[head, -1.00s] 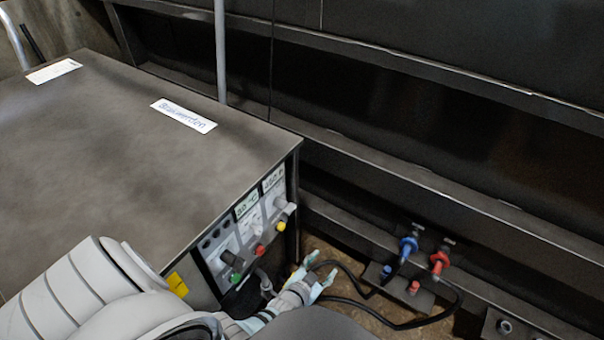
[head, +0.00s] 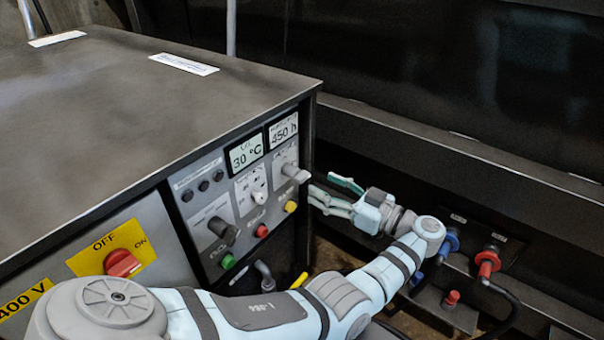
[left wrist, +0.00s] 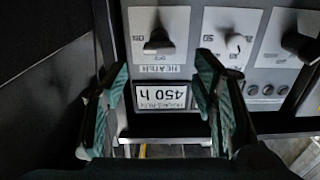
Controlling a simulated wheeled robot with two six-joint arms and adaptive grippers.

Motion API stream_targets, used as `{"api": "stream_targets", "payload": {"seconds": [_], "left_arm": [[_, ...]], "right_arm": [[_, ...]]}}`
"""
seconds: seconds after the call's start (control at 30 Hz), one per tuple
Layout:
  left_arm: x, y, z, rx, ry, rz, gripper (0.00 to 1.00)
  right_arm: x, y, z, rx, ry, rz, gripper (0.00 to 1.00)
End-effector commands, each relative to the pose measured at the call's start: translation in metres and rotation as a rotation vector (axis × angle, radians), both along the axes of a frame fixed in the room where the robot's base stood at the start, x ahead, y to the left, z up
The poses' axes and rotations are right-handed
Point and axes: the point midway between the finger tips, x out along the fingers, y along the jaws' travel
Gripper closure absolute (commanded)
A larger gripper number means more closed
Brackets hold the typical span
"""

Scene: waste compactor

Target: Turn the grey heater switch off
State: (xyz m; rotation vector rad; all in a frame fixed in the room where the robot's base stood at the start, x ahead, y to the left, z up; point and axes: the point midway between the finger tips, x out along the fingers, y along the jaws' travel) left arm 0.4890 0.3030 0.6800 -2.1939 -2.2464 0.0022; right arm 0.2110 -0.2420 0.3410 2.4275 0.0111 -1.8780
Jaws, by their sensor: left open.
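The grey heater switch (head: 296,173) is a knob with a handle on the control panel, under the 450 h display. It also shows in the left wrist view (left wrist: 157,42), where the picture is upside down and a HEATER label is beside it. My left gripper (head: 322,190) is open and empty, just right of the switch and in front of the panel. In the left wrist view its fingers (left wrist: 161,72) stand apart, with the switch lying beyond the gap between the tips. I see no contact. My right gripper is not in view.
Left of the heater switch are a white knob (head: 258,196) and a dark knob (head: 222,230). Green (head: 228,261), red (head: 262,231) and yellow (head: 290,206) buttons sit below. A red rotary switch (head: 122,263) is further left. Blue (head: 450,240) and red (head: 487,262) hose couplings are at right.

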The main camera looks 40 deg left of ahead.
Motion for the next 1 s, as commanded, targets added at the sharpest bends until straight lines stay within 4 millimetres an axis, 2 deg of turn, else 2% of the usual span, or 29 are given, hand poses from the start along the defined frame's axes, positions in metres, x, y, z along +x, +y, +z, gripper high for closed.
{"api": "stream_targets", "payload": {"seconds": [0.1, 0.3, 0.63, 0.93, 1.0], "left_arm": [[-0.001, 0.034, -0.001, 0.002, -0.003, 0.002, 0.47], [-0.001, 0.067, -0.001, 0.002, -0.003, 0.0, 0.47], [-0.001, 0.074, 0.0, 0.001, -0.002, -0.002, 0.47], [-0.001, 0.073, 0.0, 0.0, -0.003, -0.002, 0.93], [-0.001, 0.073, 0.0, 0.0, -0.003, -0.002, 0.95]], "right_arm": [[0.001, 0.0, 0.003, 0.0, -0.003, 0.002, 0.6], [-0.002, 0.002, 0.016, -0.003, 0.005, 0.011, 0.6], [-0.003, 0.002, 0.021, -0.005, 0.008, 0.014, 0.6], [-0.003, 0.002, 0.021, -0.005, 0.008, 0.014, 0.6], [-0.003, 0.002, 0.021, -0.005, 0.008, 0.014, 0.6]]}}
